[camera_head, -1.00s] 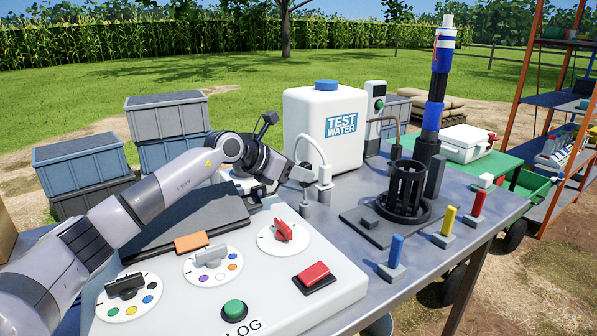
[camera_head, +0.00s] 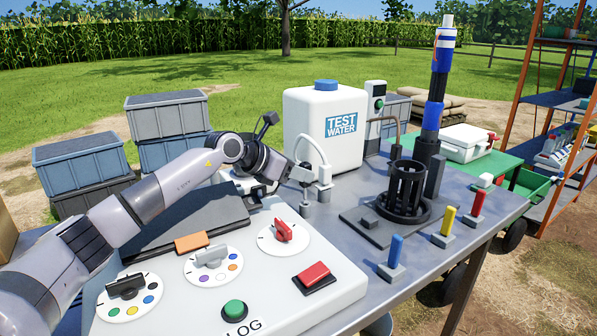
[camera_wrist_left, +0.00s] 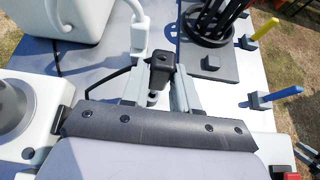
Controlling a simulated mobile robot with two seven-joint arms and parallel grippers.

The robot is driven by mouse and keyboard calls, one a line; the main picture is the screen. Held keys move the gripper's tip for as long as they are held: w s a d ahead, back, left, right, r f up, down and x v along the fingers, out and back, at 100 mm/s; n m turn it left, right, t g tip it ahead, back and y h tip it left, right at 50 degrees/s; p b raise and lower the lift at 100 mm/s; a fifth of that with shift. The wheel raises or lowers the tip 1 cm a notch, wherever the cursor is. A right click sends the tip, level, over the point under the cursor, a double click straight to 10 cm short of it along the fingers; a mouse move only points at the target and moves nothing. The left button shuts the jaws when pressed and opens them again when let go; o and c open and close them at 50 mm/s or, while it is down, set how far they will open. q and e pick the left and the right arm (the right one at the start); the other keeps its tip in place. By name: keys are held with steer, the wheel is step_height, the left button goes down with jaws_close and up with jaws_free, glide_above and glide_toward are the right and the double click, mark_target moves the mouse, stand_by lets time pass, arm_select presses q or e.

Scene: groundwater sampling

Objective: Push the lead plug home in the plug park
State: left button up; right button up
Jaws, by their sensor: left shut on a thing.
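My left gripper (camera_head: 302,175) reaches in from the left over the back edge of the white panel. In the left wrist view its two fingers (camera_wrist_left: 160,84) are closed on a dark plug-like block, taken as the lead plug (camera_wrist_left: 161,66). A thin black lead runs to it from the left. In the head view the plug is largely hidden by the gripper.
A white curved hose ends in a white fitting (camera_head: 324,173) close beside the gripper. Behind it stands the test water tank (camera_head: 327,125). A black slotted holder (camera_head: 407,190) stands to the right. The white panel (camera_head: 340,285) with knobs lies in front.

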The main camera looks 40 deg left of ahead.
mark_target(305, 189)
arm_select(q)
steer(key=shift+f+b, duration=1.25)
steer(key=shift+f, duration=0.7)
steer(key=shift+d+f, duration=0.2)
steer(key=shift+f, duration=0.3)
steer(key=shift+b, duration=0.3)
steer(key=shift+r, duration=0.1)
steer(key=shift+r+p, duration=0.3)
steer(key=shift+p, duration=0.2)
steer(key=shift+a+r+p, duration=0.15)
steer(key=shift+r+p, duration=0.65)
steer(key=shift+r, duration=0.5)
jaws_close()
